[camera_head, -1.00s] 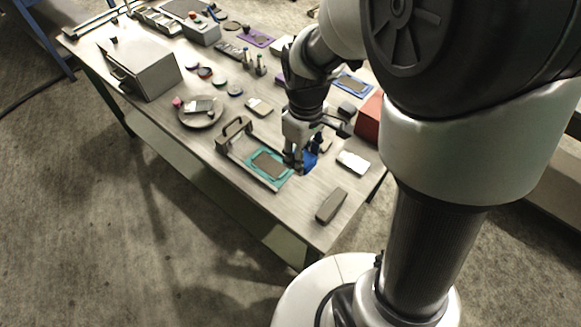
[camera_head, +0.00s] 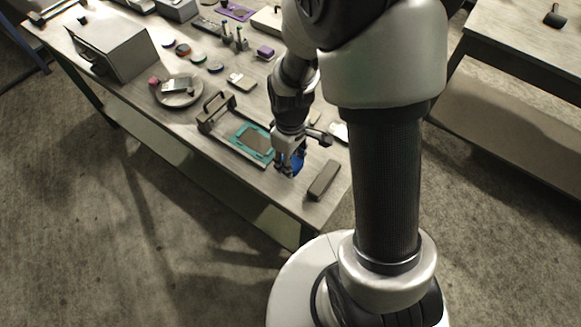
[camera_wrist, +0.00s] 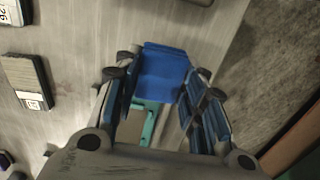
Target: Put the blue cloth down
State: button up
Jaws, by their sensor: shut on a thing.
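The blue cloth (camera_head: 294,162) is in my gripper (camera_head: 287,168) near the front right part of the table, between the tray's right end and a dark grey block. In the wrist view, the cloth (camera_wrist: 163,73) spans between the fingertips of my gripper (camera_wrist: 160,84), which are shut on it. Blue also shows along both fingers there. In the head view the gripper hides part of the cloth, and I cannot tell whether it touches the tabletop.
A handled tray (camera_head: 222,137) with a teal-framed piece (camera_head: 251,139) lies just left of the gripper. The dark grey block (camera_head: 323,180) is close on the right. A white item (camera_head: 338,131) lies behind. Bare tabletop (camera_head: 296,202) shows toward the front edge.

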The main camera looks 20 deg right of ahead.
jog(key=shift+f+b, duration=0.5)
jog(key=shift+f, duration=1.3)
jog(key=shift+f, duration=0.2)
jog(key=o, duration=0.9)
jog(key=shift+o, duration=0.2)
jog(key=shift+r, duration=0.15)
